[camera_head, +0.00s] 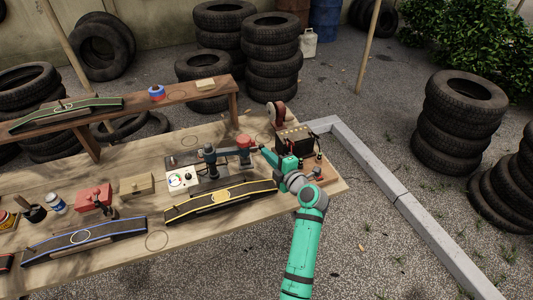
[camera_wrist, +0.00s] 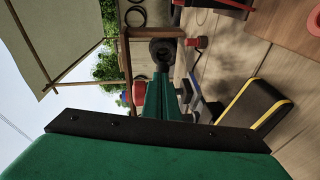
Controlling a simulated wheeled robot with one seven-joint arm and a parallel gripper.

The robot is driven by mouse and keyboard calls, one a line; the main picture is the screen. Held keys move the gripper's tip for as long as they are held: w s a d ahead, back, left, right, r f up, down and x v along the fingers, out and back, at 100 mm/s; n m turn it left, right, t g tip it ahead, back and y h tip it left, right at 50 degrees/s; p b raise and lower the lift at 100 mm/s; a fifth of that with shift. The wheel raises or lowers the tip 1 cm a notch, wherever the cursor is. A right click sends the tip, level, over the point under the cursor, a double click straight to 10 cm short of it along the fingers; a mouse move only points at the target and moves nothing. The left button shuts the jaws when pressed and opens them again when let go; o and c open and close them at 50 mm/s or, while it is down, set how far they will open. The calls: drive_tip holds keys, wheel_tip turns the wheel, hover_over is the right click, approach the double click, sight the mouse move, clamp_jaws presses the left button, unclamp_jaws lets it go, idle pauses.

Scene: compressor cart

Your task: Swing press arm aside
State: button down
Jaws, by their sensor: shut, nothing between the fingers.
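On the wooden table, a grey press-like device (camera_head: 210,172) with a white gauge panel (camera_head: 180,180) stands behind a yellow-edged curved piece (camera_head: 220,198). A dark upright post (camera_head: 209,155) rises from it. A red part (camera_head: 244,142) is at its right end; which piece is the press arm is unclear. My gripper (camera_head: 265,152) is just right of the red part and looks shut and empty. In the wrist view its green fingers (camera_wrist: 163,92) are together, with a red-headed part (camera_wrist: 197,43) to their right. I cannot tell whether they touch anything.
A raised shelf (camera_head: 180,98) runs along the table's back. A blue-edged curved piece (camera_head: 85,242) and a red block (camera_head: 94,196) lie left. Stacked tyres (camera_head: 271,58) stand beyond.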

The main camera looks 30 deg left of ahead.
drive_tip(key=w+v, duration=0.1)
drive_tip(key=v, duration=1.1)
drive_tip(key=s+d+f+m+t+h, duration=0.6)
drive_tip(key=s+d+f+m+h, duration=0.3)
drive_tip(key=s+d+f+m, duration=0.95)
drive_tip(key=s+d+m+t+h, duration=0.1)
drive_tip(key=s+d+m+h, duration=0.4)
drive_tip(key=s, duration=0.7)
drive_tip(key=s+d+r+m, duration=0.2)
drive_tip(key=s+r+m, duration=0.1)
drive_tip(key=s+r, duration=0.2)
drive_tip(key=s+d+r+m+t+h, duration=0.1)
drive_tip(key=s+d+r+m, duration=0.1)
drive_tip(key=s+r, duration=0.3)
drive_tip(key=s+m, duration=0.1)
drive_tip(key=s, duration=0.2)
drive_tip(key=shift+r, duration=0.25)
